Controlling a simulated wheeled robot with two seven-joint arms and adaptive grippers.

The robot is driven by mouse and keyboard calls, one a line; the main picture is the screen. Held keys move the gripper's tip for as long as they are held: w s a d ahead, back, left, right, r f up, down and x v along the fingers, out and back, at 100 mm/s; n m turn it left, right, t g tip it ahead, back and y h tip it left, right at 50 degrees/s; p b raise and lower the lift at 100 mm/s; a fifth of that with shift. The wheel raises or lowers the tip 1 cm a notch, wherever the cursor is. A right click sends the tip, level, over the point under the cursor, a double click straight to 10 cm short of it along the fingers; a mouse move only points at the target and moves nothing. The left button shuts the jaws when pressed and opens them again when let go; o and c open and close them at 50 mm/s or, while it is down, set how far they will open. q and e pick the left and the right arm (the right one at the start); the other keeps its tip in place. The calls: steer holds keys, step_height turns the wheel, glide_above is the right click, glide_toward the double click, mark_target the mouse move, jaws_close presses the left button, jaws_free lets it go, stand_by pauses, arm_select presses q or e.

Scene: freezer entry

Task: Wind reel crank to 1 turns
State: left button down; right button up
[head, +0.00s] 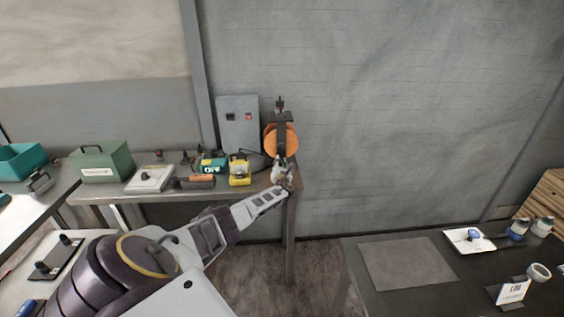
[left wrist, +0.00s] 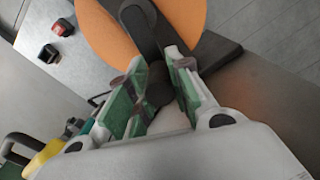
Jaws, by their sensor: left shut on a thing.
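The reel (head: 280,141) is an orange disc on a dark stand at the right end of the back bench. In the left wrist view the orange reel (left wrist: 104,32) fills the top, with the dark crank arm (left wrist: 141,24) across its face. My left gripper (head: 283,167) is at the lower part of the reel. In the left wrist view its green-padded fingers (left wrist: 158,82) are shut on the dark round crank handle (left wrist: 159,84) at the end of the arm. The crank arm points down toward the gripper. My right gripper is out of both views.
A grey box with switches (head: 239,124) stands left of the reel. A yellow device (head: 239,170), a teal device (head: 208,165) and a green case (head: 102,162) sit along the bench (head: 150,193). A dark table (head: 345,246) with a grey mat is at right.

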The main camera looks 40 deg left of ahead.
arm_select(q)
steer(key=shift+s+f+m, duration=0.1)
steer(key=shift+s+m, duration=0.1)
steer(key=shift+m, duration=0.2)
steer(key=shift+a, duration=0.1)
steer(key=c, duration=1.5)
jaws_free()
steer(key=shift+c, duration=0.2)
steer(key=shift+o, duration=1.4)
steer(key=shift+s, duration=0.15)
